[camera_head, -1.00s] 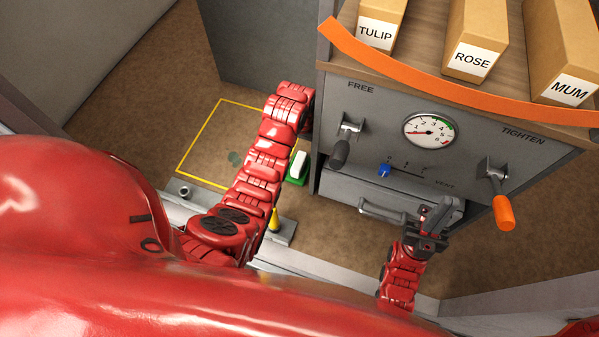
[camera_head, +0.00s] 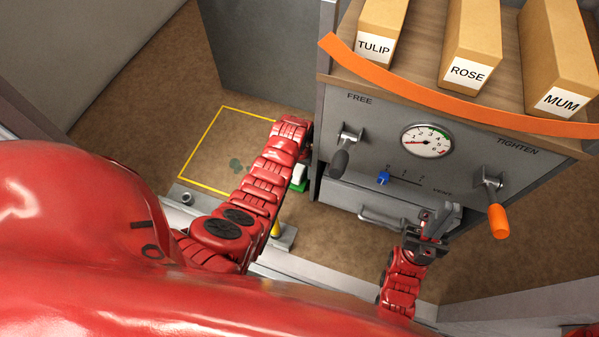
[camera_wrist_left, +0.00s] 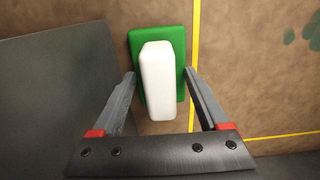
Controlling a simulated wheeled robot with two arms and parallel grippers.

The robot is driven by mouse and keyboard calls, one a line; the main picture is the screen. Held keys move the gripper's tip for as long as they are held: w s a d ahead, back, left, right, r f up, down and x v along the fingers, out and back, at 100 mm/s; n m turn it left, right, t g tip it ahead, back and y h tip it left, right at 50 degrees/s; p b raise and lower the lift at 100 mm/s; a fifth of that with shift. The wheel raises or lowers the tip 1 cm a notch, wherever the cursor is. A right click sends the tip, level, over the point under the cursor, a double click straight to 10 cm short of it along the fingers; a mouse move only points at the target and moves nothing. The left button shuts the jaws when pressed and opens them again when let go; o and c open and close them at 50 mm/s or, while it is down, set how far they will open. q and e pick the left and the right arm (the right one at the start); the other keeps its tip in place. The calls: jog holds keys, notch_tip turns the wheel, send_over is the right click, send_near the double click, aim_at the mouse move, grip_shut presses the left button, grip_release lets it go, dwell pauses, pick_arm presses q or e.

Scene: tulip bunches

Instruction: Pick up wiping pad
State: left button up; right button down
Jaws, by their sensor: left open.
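The wiping pad, a green base with a white block-shaped handle, lies on the brown floor beside the yellow outline. In the head view its visible part (camera_head: 299,181) is at the cabinet's left foot, partly covered by my left arm. In the left wrist view the pad's white handle (camera_wrist_left: 162,95) stands between the fingers of my left gripper (camera_wrist_left: 158,76), which is open. I see a gap on each side of the handle. In the head view my left gripper is hidden behind its arm. My right gripper (camera_head: 437,222) is in front of the cabinet's lower drawer; its jaw opening is unclear.
The grey cabinet (camera_head: 340,105) with levers, gauge and drawer handle (camera_head: 382,217) stands right of my left arm. A dark grey panel (camera_wrist_left: 60,90) is close on the left in the wrist view. Green stains (camera_head: 237,166) lie inside the yellow outline.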

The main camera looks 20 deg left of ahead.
pick_arm(q)
jog(key=shift+c, duration=0.3)
grip_shut()
jog(key=shift+r, duration=0.15)
dwell(0.3)
jog(key=shift+r+b, duration=0.3)
jog(key=shift+r, duration=0.35)
notch_tip(320, 180, up, 5)
jog(key=shift+w+r+b, duration=0.1)
jog(key=shift+w+b, duration=0.05)
jog(key=shift+b, duration=0.6)
jog(key=shift+r+p, duration=0.4)
jog(key=shift+r, duration=1.25)
